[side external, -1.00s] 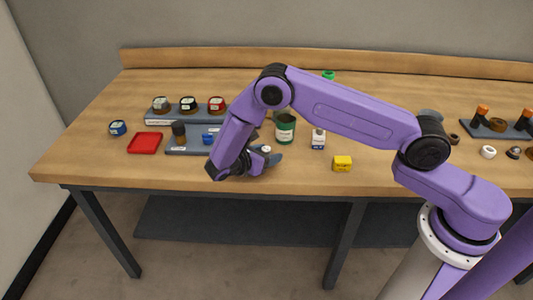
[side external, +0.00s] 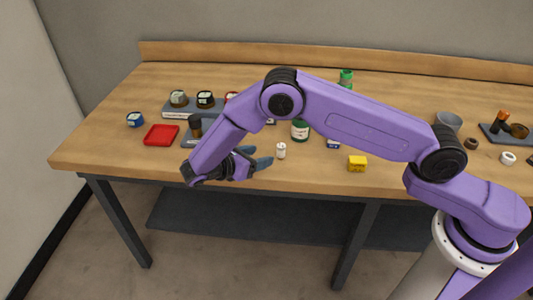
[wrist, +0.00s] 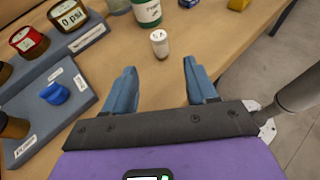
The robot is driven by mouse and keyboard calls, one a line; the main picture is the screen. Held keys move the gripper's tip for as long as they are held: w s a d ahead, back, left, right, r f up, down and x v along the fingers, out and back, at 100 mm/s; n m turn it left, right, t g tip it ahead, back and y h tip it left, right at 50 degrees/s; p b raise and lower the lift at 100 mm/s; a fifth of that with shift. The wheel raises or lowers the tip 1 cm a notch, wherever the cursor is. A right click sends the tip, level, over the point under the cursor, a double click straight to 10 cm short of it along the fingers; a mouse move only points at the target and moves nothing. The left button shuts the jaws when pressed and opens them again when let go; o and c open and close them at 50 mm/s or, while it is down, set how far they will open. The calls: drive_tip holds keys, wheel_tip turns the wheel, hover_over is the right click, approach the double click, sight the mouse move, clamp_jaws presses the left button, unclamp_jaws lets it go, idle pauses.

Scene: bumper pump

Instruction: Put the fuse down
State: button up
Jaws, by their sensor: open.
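The fuse, a small pale cylinder with a white top (side external: 281,150), stands upright on the bench top near the front edge. It also shows in the wrist view (wrist: 159,44), just beyond the fingertips and roughly centred between them. My gripper (side external: 259,157) is low over the bench, left of the fuse, with its blue-grey fingers apart and nothing between them. In the wrist view my gripper (wrist: 160,66) is open and clear of the fuse.
A green can (side external: 300,131) stands behind the fuse, and a yellow block (side external: 357,163) lies to its right. A grey plate with a blue knob (wrist: 55,93) and a gauge rack (wrist: 45,58) are on the left. A red tray (side external: 161,135) sits further left.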

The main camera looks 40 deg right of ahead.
drive_tip(key=shift+a+r, duration=0.2)
drive_tip(key=shift+a, duration=0.25)
drive_tip(key=shift+s, duration=0.1)
drive_tip(key=shift+s+r, duration=0.1)
drive_tip(key=shift+r, duration=0.25)
drive_tip(key=s+d+r+m+y, duration=0.2)
drive_tip(key=s+d+r+y, duration=0.2)
drive_tip(key=s, duration=0.6)
drive_tip(key=s+d+r+m+g+y, duration=0.1)
drive_tip(key=s+d+r+y, duration=0.3)
drive_tip(key=s, duration=0.7)
drive_tip(key=s+d+r+m+y, duration=0.4)
drive_tip(key=s+y, duration=0.1)
drive_tip(key=s, duration=0.6)
drive_tip(key=shift+r+g+y, duration=0.3)
drive_tip(key=shift+y, duration=0.1)
